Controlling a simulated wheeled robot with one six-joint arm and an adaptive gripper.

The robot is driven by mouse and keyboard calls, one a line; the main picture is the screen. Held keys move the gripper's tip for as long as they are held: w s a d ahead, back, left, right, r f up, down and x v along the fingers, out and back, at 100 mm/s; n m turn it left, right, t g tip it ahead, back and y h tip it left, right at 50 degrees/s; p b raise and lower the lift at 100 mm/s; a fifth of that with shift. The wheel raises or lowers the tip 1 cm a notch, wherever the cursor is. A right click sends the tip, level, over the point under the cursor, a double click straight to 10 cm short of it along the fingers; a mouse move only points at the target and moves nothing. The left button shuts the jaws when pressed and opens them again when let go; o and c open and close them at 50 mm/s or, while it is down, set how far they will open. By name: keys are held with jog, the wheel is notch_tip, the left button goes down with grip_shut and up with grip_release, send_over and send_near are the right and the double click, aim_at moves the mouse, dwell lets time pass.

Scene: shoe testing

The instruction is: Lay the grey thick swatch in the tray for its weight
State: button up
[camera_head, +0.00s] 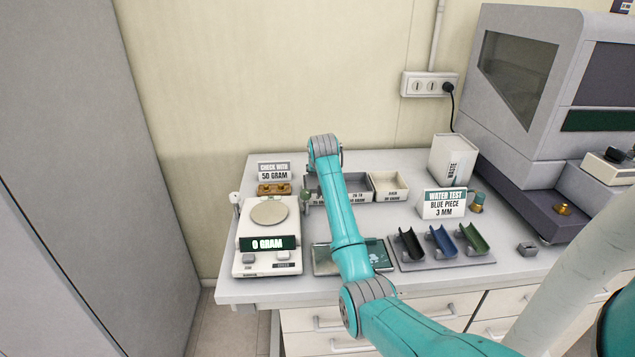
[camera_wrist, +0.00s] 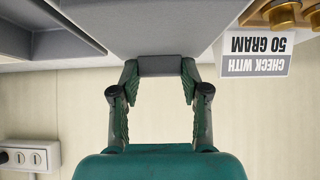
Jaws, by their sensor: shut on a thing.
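My gripper (camera_wrist: 160,75) is shut on the grey swatch (camera_wrist: 160,66), whose thick edge sits between the fingertips in the wrist view. A broad grey face spreads above that edge; I cannot tell how much is swatch. Behind the arm stand a dark grey tray (camera_head: 314,181), a middle tray (camera_head: 358,184) labelled 26 to 50 gram, and a cream tray (camera_head: 388,181) labelled over 50 gram. The first label is partly hidden. The scale (camera_head: 243,236) reads 0 gram and its round pan (camera_head: 269,212) is bare.
Brass weights (camera_head: 274,189) and a check sign (camera_head: 274,170) stand behind the scale. A green mat (camera_head: 325,262) lies in front of the trays. Black, blue and green curved holders (camera_head: 442,240), a water test sign (camera_head: 444,204) and a white bin (camera_head: 452,158) are on the right.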

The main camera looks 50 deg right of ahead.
jog(key=shift+f, duration=2.15)
jog(key=shift+f, duration=0.1)
jog(key=o, duration=0.9)
jog(key=shift+v, duration=6.05)
